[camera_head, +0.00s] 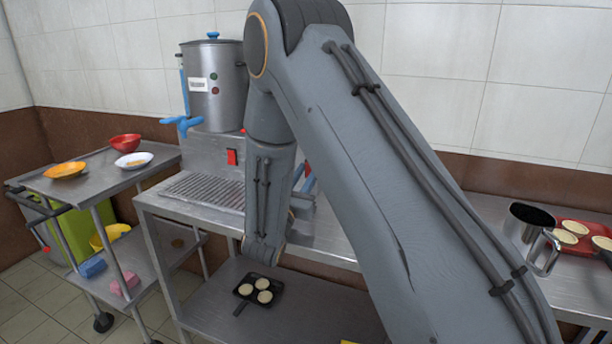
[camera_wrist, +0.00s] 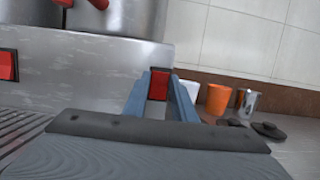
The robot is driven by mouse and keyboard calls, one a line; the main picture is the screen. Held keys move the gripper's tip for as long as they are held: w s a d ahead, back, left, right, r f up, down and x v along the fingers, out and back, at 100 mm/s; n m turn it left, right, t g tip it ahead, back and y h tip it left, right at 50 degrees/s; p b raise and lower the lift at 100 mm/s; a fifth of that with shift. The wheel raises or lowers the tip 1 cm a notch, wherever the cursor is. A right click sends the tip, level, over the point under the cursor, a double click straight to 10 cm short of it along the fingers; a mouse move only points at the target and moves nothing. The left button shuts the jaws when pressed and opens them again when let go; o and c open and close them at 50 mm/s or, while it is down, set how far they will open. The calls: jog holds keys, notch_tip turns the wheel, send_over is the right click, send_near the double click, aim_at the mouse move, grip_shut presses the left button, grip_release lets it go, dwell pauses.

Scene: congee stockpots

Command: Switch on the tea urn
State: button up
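In the wrist view, one red switch (camera_wrist: 8,66) is at the left edge and another red switch (camera_wrist: 158,84) shows between my fingers. Urn bodies with red parts stand above the base there. My gripper (camera_wrist: 160,85) has its two blue fingers apart, in front of the second switch; I cannot tell if they touch it. My arm hides much of the head view.
A drip grille (camera_head: 205,190) lies before the base. A steel cart (camera_head: 95,180) with bowls stands left. In the wrist view, an orange cup (camera_wrist: 218,98) and a metal cup (camera_wrist: 247,102) stand right of my fingers. A pan (camera_head: 258,290) lies on the lower shelf.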

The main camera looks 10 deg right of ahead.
jog(key=o, duration=0.3)
jog(key=shift+s+a, duration=0.1)
jog(key=shift+s+a+f, duration=0.15)
jog(key=shift+s+a, duration=0.05)
jog(key=shift+s, duration=0.05)
jog(key=b+v, duration=0.1)
jog(key=v, duration=0.3)
jog(key=shift+s+a+f, duration=0.15)
jog(key=shift+s+a, duration=0.1)
jog(key=s+a, duration=0.2)
jog(key=s, duration=0.1)
jog(key=s+a, duration=0.2)
jog(key=s, duration=0.1)
jog(key=s+a+b, duration=0.1)
jog(key=s+a, duration=0.1)
jog(key=s, duration=0.1)
jog(key=shift+s+a, duration=0.2)
jog(key=shift+a, duration=0.1)
